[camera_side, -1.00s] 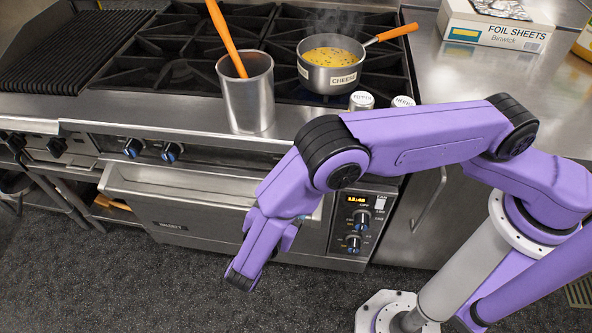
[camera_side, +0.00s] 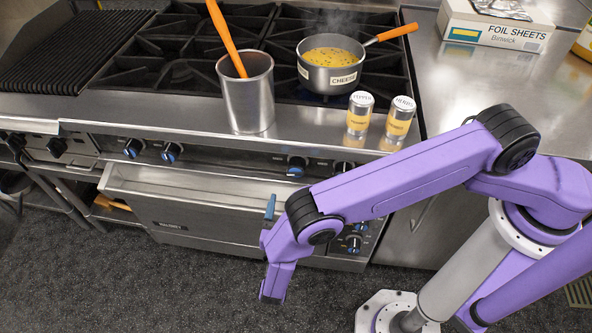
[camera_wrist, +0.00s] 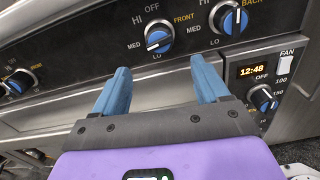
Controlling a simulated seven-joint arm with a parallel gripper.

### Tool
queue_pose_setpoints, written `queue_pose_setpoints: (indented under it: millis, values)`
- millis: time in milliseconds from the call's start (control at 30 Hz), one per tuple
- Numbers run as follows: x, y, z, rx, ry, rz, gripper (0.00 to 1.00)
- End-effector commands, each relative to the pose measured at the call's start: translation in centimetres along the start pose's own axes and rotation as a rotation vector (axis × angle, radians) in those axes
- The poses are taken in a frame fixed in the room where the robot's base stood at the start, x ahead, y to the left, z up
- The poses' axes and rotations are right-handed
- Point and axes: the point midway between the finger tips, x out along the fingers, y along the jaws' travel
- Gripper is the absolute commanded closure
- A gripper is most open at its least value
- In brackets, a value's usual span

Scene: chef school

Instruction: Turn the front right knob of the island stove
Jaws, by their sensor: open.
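The stove's knob marked FRONT (camera_wrist: 159,40) is blue and black, on the dark front panel in the wrist view. It appears to be the knob (camera_side: 296,166) above the oven door in the side view. A knob marked BACK (camera_wrist: 228,18) sits to its right. My gripper (camera_wrist: 160,72) is open and empty, its two blue fingers pointing at the panel. The FRONT knob shows beyond the tips, roughly centred between them, with a gap visible. In the side view one blue finger (camera_side: 270,207) shows in front of the oven door; my arm hides the rest.
Two shakers, pepper (camera_side: 359,116) and herbs (camera_side: 399,121), stand on the stove's front ledge near a metal canister (camera_side: 247,98). A steaming pot (camera_side: 331,73) is on the burner. The oven door handle and controls (camera_wrist: 262,97) lie below the knobs.

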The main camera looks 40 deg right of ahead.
Motion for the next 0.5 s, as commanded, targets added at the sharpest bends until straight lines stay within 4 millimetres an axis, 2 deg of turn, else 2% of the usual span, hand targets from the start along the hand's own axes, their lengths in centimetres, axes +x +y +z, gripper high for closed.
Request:
queue_pose_setpoints:
  millis: [33, 300, 500]
  values:
    - [1.1, 0.0, 0.0, -0.001, -0.001, -0.005, 0.26]
    - [6.1, -0.1, 0.0, 0.000, 0.000, -0.005, 0.26]
    - [9.3, 0.0, 0.0, 0.001, 0.001, -0.003, 0.26]
